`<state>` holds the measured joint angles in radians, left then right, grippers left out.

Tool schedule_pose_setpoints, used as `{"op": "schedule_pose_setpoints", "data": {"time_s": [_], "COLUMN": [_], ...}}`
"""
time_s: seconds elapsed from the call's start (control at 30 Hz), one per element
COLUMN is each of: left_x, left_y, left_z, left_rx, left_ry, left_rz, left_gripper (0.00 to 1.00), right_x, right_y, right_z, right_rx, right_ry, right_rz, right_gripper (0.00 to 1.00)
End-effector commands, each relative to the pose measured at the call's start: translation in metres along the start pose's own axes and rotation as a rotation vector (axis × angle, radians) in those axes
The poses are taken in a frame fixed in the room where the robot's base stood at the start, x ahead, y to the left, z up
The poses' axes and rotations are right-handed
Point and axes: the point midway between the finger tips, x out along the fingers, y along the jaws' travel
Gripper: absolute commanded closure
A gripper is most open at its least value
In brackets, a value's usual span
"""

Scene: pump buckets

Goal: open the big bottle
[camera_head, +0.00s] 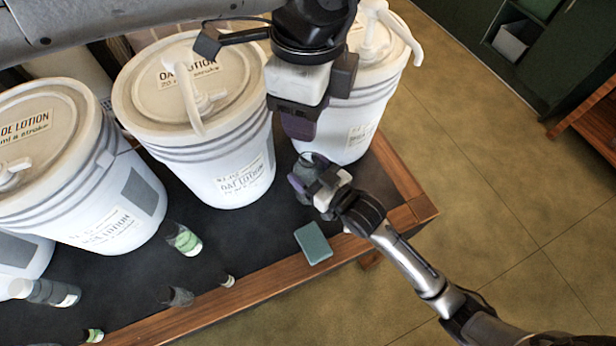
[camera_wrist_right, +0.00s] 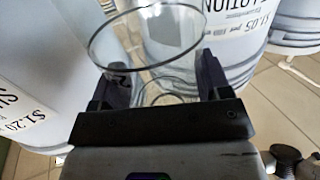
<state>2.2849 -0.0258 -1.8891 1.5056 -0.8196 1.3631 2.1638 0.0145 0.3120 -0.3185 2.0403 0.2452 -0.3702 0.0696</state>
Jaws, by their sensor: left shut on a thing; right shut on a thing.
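The big bottle (camera_head: 316,166) is a clear glass vessel at the table's right part. In the right wrist view the big bottle (camera_wrist_right: 148,38) shows a round rim that looks open, with no lid on it. My right gripper (camera_head: 308,185) is shut on its side; its two fingers also flank the glass in the right wrist view (camera_wrist_right: 155,88). My left gripper (camera_head: 298,128) points down just above the bottle and is shut. What it holds is hidden by its fingers, so I cannot tell whether it is the lid.
Large white lotion buckets (camera_head: 228,170) with pumps line the back of the dark table (camera_head: 220,240). A small green-labelled bottle (camera_head: 184,240), a teal block (camera_head: 313,243) and several little bottles stand or lie in front. The wooden edge (camera_head: 255,298) is near; floor lies beyond.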

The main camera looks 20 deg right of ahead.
Motion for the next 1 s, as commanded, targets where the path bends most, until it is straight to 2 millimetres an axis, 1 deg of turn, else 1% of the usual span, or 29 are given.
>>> {"op": "schedule_pose_setpoints", "data": {"time_s": [0.2, 0.3, 0.57, 0.7, 0.73, 0.9, 1.0], "left_x": [0.009, 0.011, 0.010, 0.011, 0.011, 0.010, 0.010], "left_y": [0.000, 0.000, 0.000, 0.000, 0.000, 0.000, 0.000], "left_z": [0.000, 0.000, 0.000, 0.000, 0.000, 0.000, 0.000], "left_rx": [0.000, 0.000, 0.000, 0.000, 0.000, 0.000, 0.000], "left_ry": [0.000, 0.000, 0.000, 0.000, 0.000, 0.000, 0.000], "left_rz": [0.000, 0.000, 0.000, 0.000, 0.000, 0.000, 0.000], "left_gripper": [0.85, 0.85, 0.85, 0.85, 0.85, 0.85, 0.85], "right_x": [-0.001, -0.001, -0.001, -0.001, -0.001, -0.001, -0.001], "right_y": [-0.001, -0.001, -0.001, -0.001, -0.001, -0.001, -0.001], "right_z": [0.029, 0.037, 0.037, 0.040, 0.040, 0.040, 0.040], "right_rx": [0.000, 0.000, 0.000, 0.000, 0.000, 0.000, 0.000], "right_ry": [-0.003, -0.002, -0.001, -0.001, -0.001, -0.001, -0.001], "right_rz": [0.000, 0.000, 0.000, 0.000, 0.000, 0.000, 0.000], "right_gripper": [1.00, 1.00, 1.00, 1.00, 0.28, 0.11, 0.04]}}
